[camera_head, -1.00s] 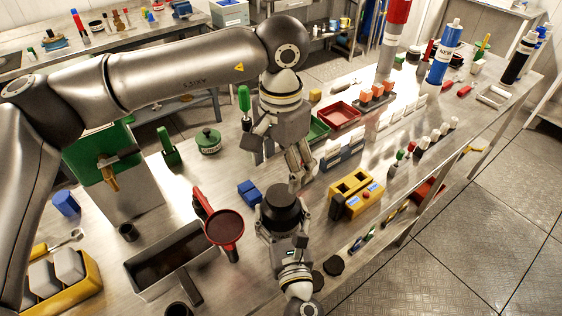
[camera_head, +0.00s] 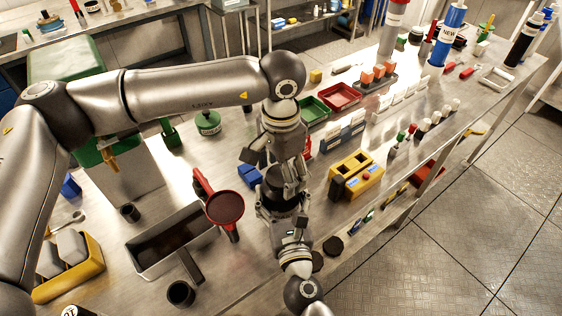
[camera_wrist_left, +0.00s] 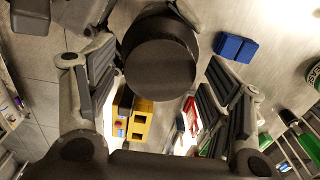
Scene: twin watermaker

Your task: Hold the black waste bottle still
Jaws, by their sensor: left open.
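The black waste bottle (camera_head: 275,185) stands on the steel bench, partly hidden by my grippers in the head view. Its round dark top (camera_wrist_left: 160,68) shows in the left wrist view between the spread fingers. My left gripper (camera_head: 287,178) is open and points down right at the bottle. In the left wrist view my left gripper (camera_wrist_left: 158,88) has a finger on each side with gaps to the bottle. My right gripper (camera_head: 283,214) comes from the near side, with its fingers beside the bottle. Whether they press on it is hidden.
A red round-headed tool (camera_head: 225,207) and a grey open tray (camera_head: 142,258) lie left of the bottle. Blue blocks (camera_head: 249,175) sit close behind it on the left. A yellow two-slot block (camera_head: 357,174) stands to the right. The bench edge is near.

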